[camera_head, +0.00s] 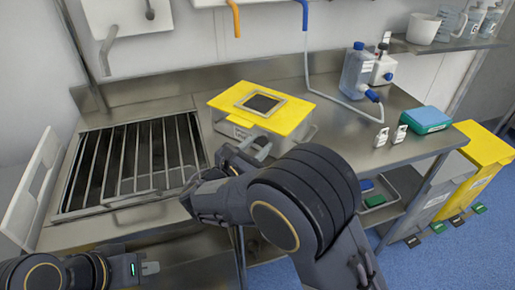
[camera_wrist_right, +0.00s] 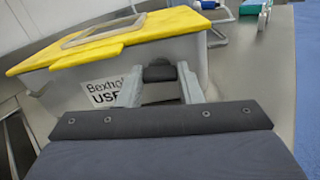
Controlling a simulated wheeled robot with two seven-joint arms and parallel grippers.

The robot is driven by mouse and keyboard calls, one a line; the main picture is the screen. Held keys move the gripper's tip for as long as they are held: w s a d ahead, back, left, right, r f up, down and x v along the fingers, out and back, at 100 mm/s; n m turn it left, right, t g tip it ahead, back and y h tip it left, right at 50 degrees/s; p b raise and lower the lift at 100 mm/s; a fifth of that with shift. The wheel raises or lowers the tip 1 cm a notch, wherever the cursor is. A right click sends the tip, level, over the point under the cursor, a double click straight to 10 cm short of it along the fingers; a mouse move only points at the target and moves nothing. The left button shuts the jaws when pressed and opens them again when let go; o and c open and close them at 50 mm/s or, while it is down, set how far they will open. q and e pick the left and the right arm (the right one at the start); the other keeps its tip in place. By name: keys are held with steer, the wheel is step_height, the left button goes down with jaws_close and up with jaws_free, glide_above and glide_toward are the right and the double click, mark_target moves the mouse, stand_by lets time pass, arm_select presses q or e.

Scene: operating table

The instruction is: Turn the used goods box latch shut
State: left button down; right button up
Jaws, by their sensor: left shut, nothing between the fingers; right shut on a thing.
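The used goods box (camera_head: 232,130) is pale grey with a yellow lid (camera_head: 292,116) lying on top. It stands on the steel counter; its label, partly reading "USE", shows in the right wrist view (camera_wrist_right: 100,94). My right gripper (camera_head: 258,145) is at the front of the box. In the right wrist view, its grey fingers (camera_wrist_right: 160,78) are shut on a small dark piece (camera_wrist_right: 159,73) at the box front, which appears to be the latch. The fingers hide part of the label. My left gripper (camera_head: 150,268) is low at the left, shut and empty, away from the box.
A barred sink (camera_head: 130,160) lies left of the box. A bottle with a tube (camera_head: 357,72) stands behind it to the right. A teal and blue pack (camera_head: 426,119) lies at the counter's right end. Yellow and grey bins (camera_head: 485,150) stand beyond. Counter right of the box is mostly clear.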

steer(key=m+b, duration=0.3)
steer(key=shift+f+m, duration=0.2)
steer(key=shift+m, duration=0.1)
steer(key=shift+r+m+b, duration=0.1)
steer(key=shift+m+b, duration=0.75)
steer(key=shift+m, duration=0.05)
steer(key=o, duration=1)
steer(key=shift+r, duration=0.1)
steer(key=shift+v, duration=3.95)
steer(key=shift+c, duration=0.4)
